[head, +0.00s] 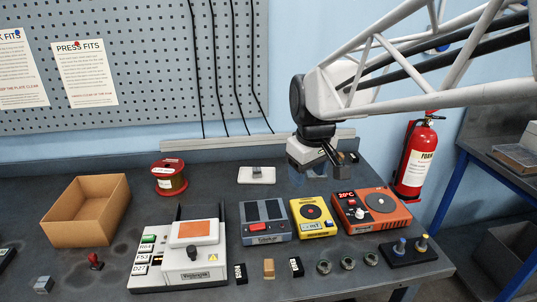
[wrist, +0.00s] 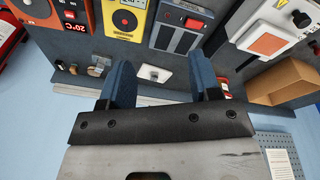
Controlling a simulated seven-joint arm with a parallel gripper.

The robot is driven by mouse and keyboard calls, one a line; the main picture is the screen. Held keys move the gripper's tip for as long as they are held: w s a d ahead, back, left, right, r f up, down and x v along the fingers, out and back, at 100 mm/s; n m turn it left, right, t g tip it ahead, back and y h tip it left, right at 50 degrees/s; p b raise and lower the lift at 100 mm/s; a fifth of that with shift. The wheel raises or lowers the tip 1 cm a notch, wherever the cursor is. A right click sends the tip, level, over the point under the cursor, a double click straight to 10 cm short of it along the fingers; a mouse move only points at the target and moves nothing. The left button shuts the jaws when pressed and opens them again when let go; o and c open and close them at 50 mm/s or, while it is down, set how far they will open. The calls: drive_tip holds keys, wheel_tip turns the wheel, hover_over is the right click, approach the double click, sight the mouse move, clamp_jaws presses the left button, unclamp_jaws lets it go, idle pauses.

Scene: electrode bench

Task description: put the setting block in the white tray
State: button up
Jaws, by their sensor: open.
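The white tray (head: 266,178) lies flat at the back of the bench, and it also shows between my fingers in the wrist view (wrist: 146,69). A small grey block (head: 257,170) rests on it; it looks like the setting block, though it is too small to be sure. In the wrist view the block (wrist: 154,74) is a small dark shape on the tray. My gripper (head: 312,172) is in the air to the right of the tray. Its two blue fingers are apart with nothing between them, as the wrist view (wrist: 160,64) shows.
A cardboard box (head: 85,212) and a red spool (head: 169,178) stand left of the tray. Several instruments, including a yellow meter (head: 313,218) and an orange hotplate (head: 371,211), stand in front. Another grey block (head: 43,284) is at front left.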

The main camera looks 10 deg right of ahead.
drive_tip(key=s+f+m, duration=0.2)
drive_tip(key=s, duration=0.7)
drive_tip(key=s+d+f+m, duration=0.1)
drive_tip(key=s+f+m, duration=0.1)
drive_tip(key=s, duration=0.7)
drive_tip(key=shift+d+f+m+t, duration=0.15)
drive_tip(key=shift+f+m+t, duration=0.25)
drive_tip(key=shift+m, duration=0.3)
